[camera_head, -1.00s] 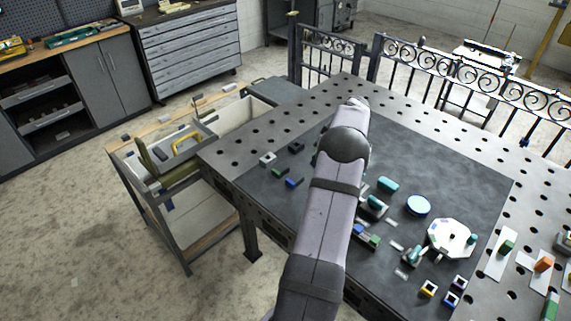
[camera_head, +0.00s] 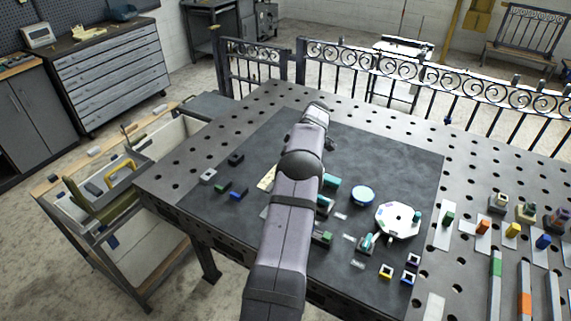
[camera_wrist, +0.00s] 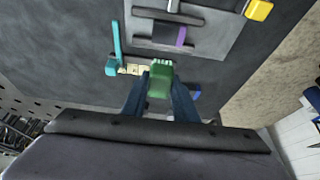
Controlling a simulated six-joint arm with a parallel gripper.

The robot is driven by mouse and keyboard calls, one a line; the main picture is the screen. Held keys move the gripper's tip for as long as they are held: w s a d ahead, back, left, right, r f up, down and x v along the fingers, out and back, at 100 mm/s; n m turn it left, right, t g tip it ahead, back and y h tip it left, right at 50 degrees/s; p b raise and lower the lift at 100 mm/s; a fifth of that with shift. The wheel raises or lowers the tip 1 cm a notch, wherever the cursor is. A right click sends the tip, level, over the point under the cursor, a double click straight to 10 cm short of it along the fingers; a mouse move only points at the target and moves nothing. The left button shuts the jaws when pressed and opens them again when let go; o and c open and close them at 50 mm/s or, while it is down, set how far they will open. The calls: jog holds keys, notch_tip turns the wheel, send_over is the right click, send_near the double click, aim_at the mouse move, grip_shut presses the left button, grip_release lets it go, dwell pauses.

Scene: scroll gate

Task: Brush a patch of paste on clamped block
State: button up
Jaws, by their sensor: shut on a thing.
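My gripper (camera_wrist: 160,92) is shut on a green piece (camera_wrist: 159,78) in the wrist view. I cannot tell whether this is a brush handle. The green piece appears apart from that fixture. A teal stick (camera_wrist: 117,38) with a teal block (camera_wrist: 112,67) is to its left, beside a small cream piece (camera_wrist: 132,69). In the head view, my arm hides the gripper and the held piece.
A dark mat (camera_head: 235,160) covers part of the perforated table. To the arm's right are a teal block (camera_head: 332,181), a blue disc (camera_head: 362,195) and a white octagonal plate (camera_head: 388,210). Small blocks lie to its left. A blue block (camera_wrist: 195,95) is beside my gripper.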

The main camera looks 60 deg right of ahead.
notch_tip(320, 180, down, 6)
jog(key=b, duration=0.2)
jog(key=shift+b, duration=0.4)
jog(key=shift+s, duration=0.3)
jog(key=shift+s+f, duration=0.15)
jog(key=shift+s, duration=2.55)
jog(key=shift+w+a, duration=0.1)
jog(key=shift+w, duration=0.2)
jog(key=shift+w+p, duration=0.85)
jog(key=shift+w, duration=1.85)
jog(key=shift+d+r+p, duration=0.2)
jog(key=shift+r+p, duration=0.1)
jog(key=shift+p, duration=0.15)
jog(key=shift+s+f+b, duration=0.3)
jog(key=shift+b, duration=0.05)
jog(key=shift+s+b, duration=0.55)
jog(key=shift+s, duration=2.05)
jog(key=shift+f+b, duration=0.15)
jog(key=shift+b, duration=0.3)
jog(key=shift+w+r, duration=0.25)
jog(key=shift+w, duration=0.2)
jog(key=shift+w+p, duration=0.35)
jog(key=shift+w, duration=2)
jog(key=shift+w+r, duration=0.2)
jog(key=shift+r, duration=0.05)
jog(key=shift+r+p, duration=2.15)
jog(key=shift+r, duration=1.6)
